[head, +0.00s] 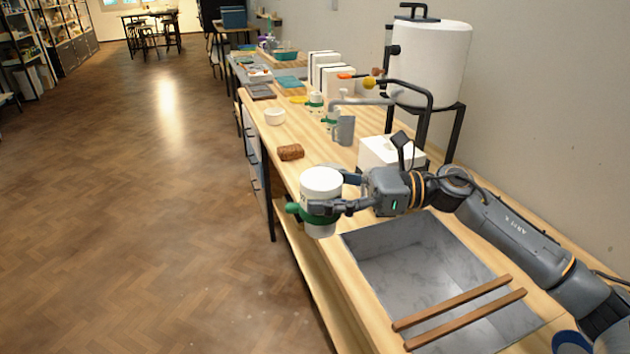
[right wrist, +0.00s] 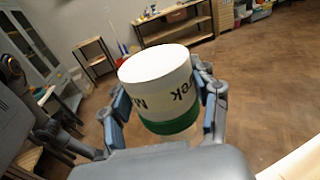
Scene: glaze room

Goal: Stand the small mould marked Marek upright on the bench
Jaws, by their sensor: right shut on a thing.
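The mould marked Marek (head: 320,184) is a white cylinder with a green band, and a green stub sticks out to its left. My right gripper (head: 328,204) is shut around its side. In the head view it looks roughly upright, in the air by the bench's front edge, left of the sink. In the right wrist view the mould (right wrist: 160,80) sits between both fingers, with dark letters "M" and "rek" showing and the middle letters unclear. The wooden bench (head: 298,172) runs away along the wall. My left gripper is not in view.
A sink (head: 385,257) with two wooden slats (head: 455,303) lies right of the mould. Behind are a brown sponge (head: 290,152), a white block (head: 378,155), a grey jug (head: 345,130), a white bowl (head: 274,117) and a white tank (head: 432,65). Bare bench shows around the sponge.

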